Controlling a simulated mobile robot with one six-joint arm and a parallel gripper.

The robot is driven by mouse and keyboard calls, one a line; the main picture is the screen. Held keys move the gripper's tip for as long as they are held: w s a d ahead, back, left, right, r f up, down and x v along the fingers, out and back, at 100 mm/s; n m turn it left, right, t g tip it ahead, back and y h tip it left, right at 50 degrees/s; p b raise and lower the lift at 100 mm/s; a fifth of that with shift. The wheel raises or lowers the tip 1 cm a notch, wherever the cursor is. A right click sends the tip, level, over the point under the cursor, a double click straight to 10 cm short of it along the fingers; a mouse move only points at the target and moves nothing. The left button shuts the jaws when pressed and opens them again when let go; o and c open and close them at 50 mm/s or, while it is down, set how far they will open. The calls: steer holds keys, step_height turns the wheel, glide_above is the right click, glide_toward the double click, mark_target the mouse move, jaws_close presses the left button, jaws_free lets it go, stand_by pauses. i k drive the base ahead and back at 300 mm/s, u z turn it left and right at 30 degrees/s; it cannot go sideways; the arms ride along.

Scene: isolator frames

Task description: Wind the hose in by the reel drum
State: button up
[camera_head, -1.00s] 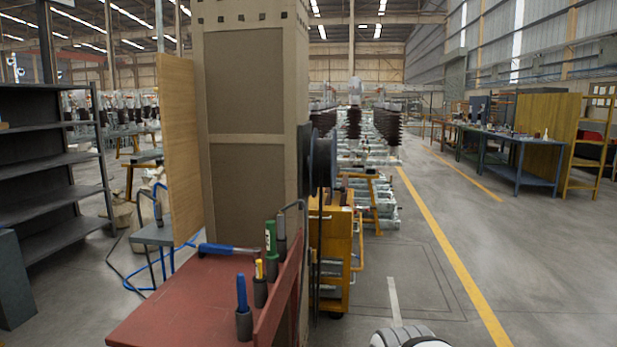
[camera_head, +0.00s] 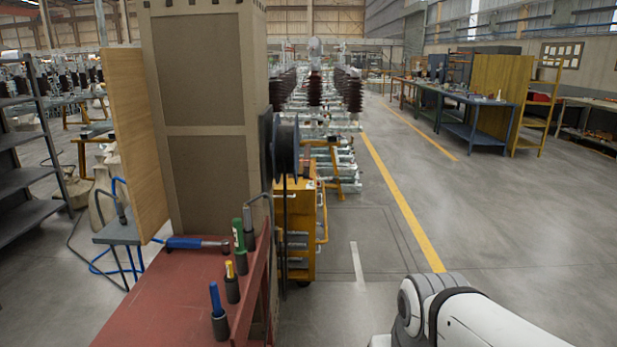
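The reel drum (camera_head: 287,150) is a dark, round spool seen nearly edge-on. It is mounted on the right side of the tall brown cabinet (camera_head: 206,90). A dark hose (camera_head: 284,240) hangs straight down from the reel beside the red bench, close to the floor. Its lower end is hard to make out. My white arm shows at the bottom right, well to the right of the reel and apart from it. My gripper is outside the view.
A yellow cart (camera_head: 300,225) stands behind the reel. Grey shelves (camera_head: 25,180) are at the far left. The floor right of the reel is clear.

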mark_target(285, 141)
steer(key=z, duration=0.05)
steer(key=i, duration=2.35)
steer(key=z, duration=0.5)
